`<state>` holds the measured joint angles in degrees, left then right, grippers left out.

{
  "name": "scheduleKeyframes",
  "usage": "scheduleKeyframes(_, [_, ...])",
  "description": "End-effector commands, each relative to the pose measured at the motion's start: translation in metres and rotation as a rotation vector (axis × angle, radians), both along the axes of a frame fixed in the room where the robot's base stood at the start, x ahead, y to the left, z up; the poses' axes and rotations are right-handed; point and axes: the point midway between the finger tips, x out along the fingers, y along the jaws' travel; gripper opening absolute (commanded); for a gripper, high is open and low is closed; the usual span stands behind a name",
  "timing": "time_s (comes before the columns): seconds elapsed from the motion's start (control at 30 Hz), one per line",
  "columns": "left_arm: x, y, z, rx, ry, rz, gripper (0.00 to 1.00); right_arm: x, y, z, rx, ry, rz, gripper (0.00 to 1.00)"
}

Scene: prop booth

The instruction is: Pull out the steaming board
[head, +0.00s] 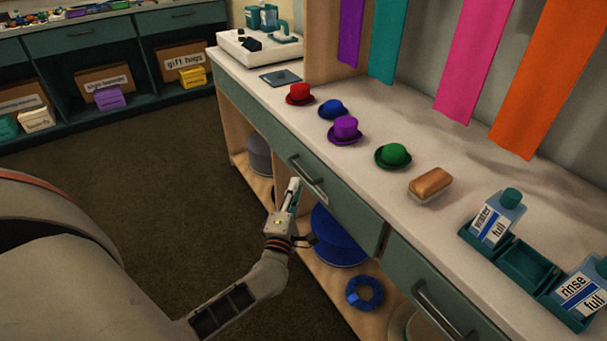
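A teal drawer-like front (345,208) with a long metal handle (307,176) is set under the white counter's edge, flush with the cabinet. I cannot tell for sure whether this front is the steaming board; no pulled-out board shows. My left gripper (294,184) is in front of this handle, with its fingers pointing up toward it. The fingers are seen nearly edge-on, so their gap and any contact with the handle are unclear. My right gripper is not in view.
On the counter (335,138) are red, blue, purple and green hats (394,155), a brush-like block (430,183) and bottles in a teal tray (524,264). A second drawer handle (437,310) is lower right. Blue items (365,292) sit on the shelf below. Open carpet (180,165) lies left.

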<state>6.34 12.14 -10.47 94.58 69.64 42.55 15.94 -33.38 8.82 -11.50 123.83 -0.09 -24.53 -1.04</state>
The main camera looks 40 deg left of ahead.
Motion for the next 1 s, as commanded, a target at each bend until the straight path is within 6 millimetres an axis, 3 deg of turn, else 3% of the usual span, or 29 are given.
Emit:
scheduleKeyframes(0.43, [0.056, 0.023, 0.009, 0.006, 0.000, -0.002, 0.16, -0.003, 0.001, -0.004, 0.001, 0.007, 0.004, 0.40])
scheduleKeyframes(0.8, [0.062, 0.026, 0.011, 0.006, 0.000, -0.003, 0.16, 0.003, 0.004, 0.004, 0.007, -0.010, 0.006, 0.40])
scheduleKeyframes(0.9, [0.061, 0.026, 0.011, 0.007, 0.000, -0.003, 0.00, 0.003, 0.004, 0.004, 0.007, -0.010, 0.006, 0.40])
scheduleKeyframes(1.0, [0.061, 0.025, 0.011, 0.007, 0.000, -0.003, 0.00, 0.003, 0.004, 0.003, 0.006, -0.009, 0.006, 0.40])
